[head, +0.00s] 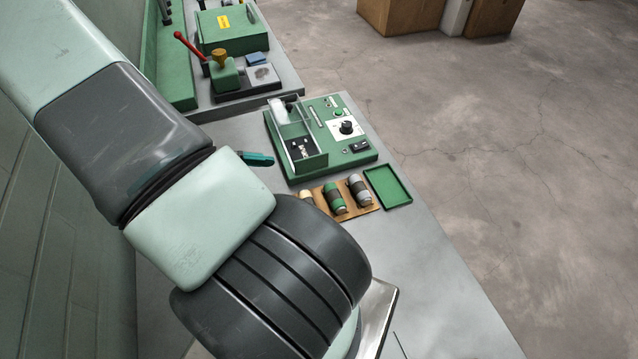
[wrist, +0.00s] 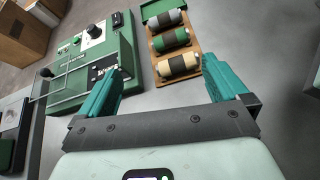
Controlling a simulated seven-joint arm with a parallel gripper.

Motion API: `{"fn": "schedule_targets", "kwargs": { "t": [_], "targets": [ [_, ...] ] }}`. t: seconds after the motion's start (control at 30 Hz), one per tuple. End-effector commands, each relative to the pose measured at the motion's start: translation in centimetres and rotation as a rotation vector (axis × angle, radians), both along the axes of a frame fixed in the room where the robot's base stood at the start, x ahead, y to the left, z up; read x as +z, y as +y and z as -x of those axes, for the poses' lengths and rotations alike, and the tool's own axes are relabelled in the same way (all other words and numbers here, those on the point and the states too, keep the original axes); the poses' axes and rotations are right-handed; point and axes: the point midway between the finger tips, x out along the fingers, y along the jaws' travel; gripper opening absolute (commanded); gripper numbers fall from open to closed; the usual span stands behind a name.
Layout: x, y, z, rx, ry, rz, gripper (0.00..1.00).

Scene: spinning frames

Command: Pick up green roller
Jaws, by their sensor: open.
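The green roller (head: 335,198) has a dark band round its middle and lies in the middle of a wooden rack (head: 371,208). It also shows in the wrist view (wrist: 171,40), between a grey roller (wrist: 164,19) and a cream roller (wrist: 178,64). My gripper (wrist: 158,65) is open and empty, with its two teal fingers spread wide. In the wrist view the fingertips lie to either side of the cream roller's end of the rack, and the green roller is farther out. In the head view my arm hides most of the gripper; one teal finger shows left of the rack.
A green machine (head: 345,128) with a knob and a clear-sided compartment stands behind the rack. An empty green tray (head: 388,186) lies right of the rack. A bench (head: 440,285) has free room at the front. Another green device with a red lever (head: 189,46) stands farther back.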

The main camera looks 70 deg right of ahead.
Motion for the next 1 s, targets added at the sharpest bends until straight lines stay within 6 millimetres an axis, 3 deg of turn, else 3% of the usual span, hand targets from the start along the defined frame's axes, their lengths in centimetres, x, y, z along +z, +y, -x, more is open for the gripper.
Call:
{"fn": "schedule_targets", "kwargs": {
  "t": [0.1, 0.2, 1.0],
  "targets": [
    [-2.9, -1.0, 2.2, 0.046, 0.11, -0.016, 1.0],
    [-4.2, -1.4, 3.3, 0.071, 0.157, -0.025, 1.0],
    [-8.5, -7.3, 9.8, 0.08, 0.181, -0.033, 1.0]
  ]
}}
